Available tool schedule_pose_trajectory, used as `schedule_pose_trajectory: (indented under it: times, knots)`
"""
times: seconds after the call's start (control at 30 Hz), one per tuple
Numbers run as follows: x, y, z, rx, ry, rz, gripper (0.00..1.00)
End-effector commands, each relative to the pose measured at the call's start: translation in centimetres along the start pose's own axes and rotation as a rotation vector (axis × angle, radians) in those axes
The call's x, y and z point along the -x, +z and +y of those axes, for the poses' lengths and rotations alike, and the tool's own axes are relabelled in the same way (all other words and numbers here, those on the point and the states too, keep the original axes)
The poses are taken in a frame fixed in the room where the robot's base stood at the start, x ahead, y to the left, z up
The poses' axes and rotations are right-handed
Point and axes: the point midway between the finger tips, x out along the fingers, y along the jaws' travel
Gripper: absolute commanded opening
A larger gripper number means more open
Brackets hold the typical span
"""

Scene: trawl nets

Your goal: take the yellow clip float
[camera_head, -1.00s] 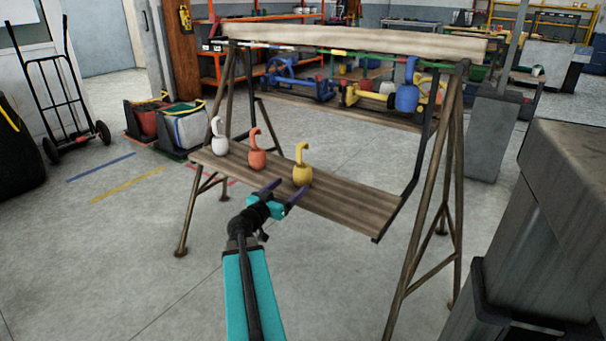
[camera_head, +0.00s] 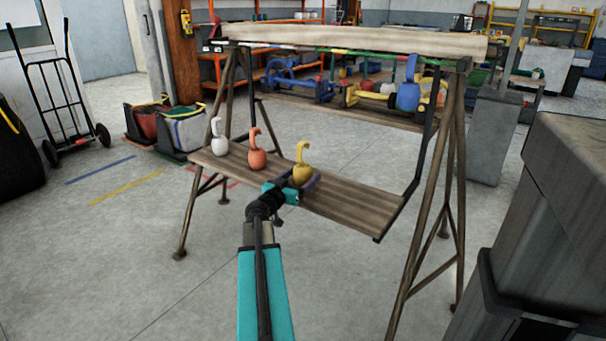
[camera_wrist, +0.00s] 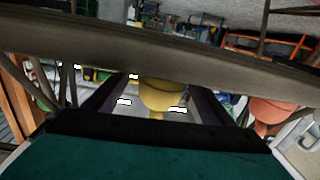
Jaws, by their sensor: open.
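The yellow clip float (camera_head: 302,172) stands on the wooden shelf board (camera_head: 345,205), its hook pointing up. It also shows in the wrist view (camera_wrist: 160,97), between my two dark fingers. My gripper (camera_head: 300,182) is open, with a finger on either side of the yellow float at shelf height. I cannot tell whether either finger touches it. An orange clip float (camera_head: 257,160) stands to the left of it, also at the right in the wrist view (camera_wrist: 272,112). A white clip float (camera_head: 218,150) stands further left on the same board.
A blue float (camera_head: 408,96) hangs from the rail under the top beam (camera_head: 350,38). Blue and yellow items sit on a rear shelf. The frame's slanted right legs (camera_head: 425,210) and a large grey bin (camera_head: 545,230) stand on the right.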

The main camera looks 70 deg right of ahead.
Motion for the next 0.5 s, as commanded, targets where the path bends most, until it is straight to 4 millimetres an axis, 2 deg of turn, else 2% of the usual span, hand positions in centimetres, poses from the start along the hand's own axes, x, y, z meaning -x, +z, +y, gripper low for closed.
schedule_pose_trajectory:
  times: [0.27,0.5]
  knots:
    - [-0.3,0.1,-0.1,0.000,0.001,0.000,0.77]
    - [-2.3,0.5,-0.3,-0.003,0.003,0.000,0.77]
